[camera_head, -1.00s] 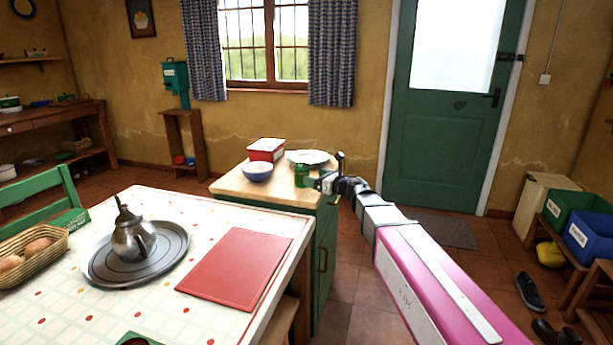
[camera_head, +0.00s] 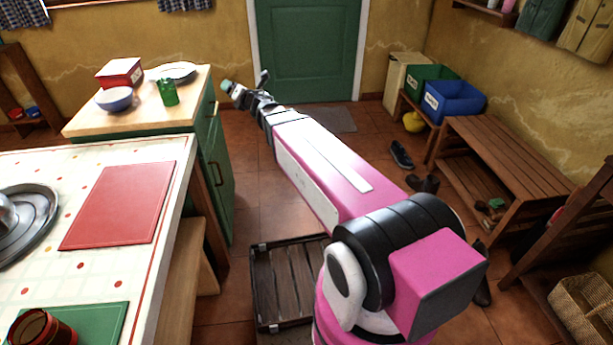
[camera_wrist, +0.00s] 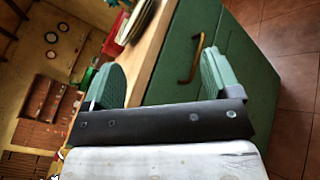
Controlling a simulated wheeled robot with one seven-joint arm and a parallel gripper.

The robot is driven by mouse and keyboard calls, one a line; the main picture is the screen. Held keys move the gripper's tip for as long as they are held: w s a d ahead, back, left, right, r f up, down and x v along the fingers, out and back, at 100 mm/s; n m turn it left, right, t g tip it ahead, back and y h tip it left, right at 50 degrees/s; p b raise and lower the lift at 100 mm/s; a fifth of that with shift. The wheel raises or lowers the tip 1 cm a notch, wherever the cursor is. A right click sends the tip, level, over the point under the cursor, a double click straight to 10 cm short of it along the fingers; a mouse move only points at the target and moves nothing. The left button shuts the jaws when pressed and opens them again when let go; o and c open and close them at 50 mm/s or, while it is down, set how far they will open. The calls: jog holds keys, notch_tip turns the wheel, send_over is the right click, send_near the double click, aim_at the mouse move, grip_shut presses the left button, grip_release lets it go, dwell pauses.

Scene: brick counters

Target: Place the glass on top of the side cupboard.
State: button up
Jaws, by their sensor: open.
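The green glass (camera_head: 168,91) stands upright on the wooden top of the side cupboard (camera_head: 135,117), near its right part. In the wrist view a green thing (camera_wrist: 86,77), probably the glass, shows partly behind the left finger. My gripper (camera_head: 245,82) is open and empty, just right of the cupboard and apart from the glass. In the wrist view the two green fingers of my gripper (camera_wrist: 160,76) are spread wide, with the cupboard's green front (camera_wrist: 245,75) beyond them.
On the cupboard top are a blue bowl (camera_head: 114,99), a red box (camera_head: 120,72) and a plate (camera_head: 174,70). The dining table (camera_head: 150,262) is at left. A dark crate (camera_head: 290,280) lies on the floor near my base.

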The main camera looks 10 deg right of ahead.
jog(key=s+d+f+m+g+h, duration=0.35)
jog(key=d+f+m+h, duration=0.25)
jog(key=d+f+m, duration=0.35)
jog(key=s+d+f+m+g+h, duration=0.2)
jog(key=s+d+f+m+h, duration=0.3)
jog(key=d+m, duration=0.6)
jog(key=s+f+m+g+y, duration=0.1)
jog(key=s+f+m+g, duration=0.4)
jog(key=s, duration=0.3)
jog(key=s+d+f+m+g+y, duration=0.1)
jog(key=s+f+m+g, duration=0.4)
jog(key=s+m, duration=0.2)
jog(key=shift+s+f+m, duration=0.2)
jog(key=shift+s+m, duration=0.15)
jog(key=shift+s, duration=0.15)
jog(key=shift+d, duration=0.1)
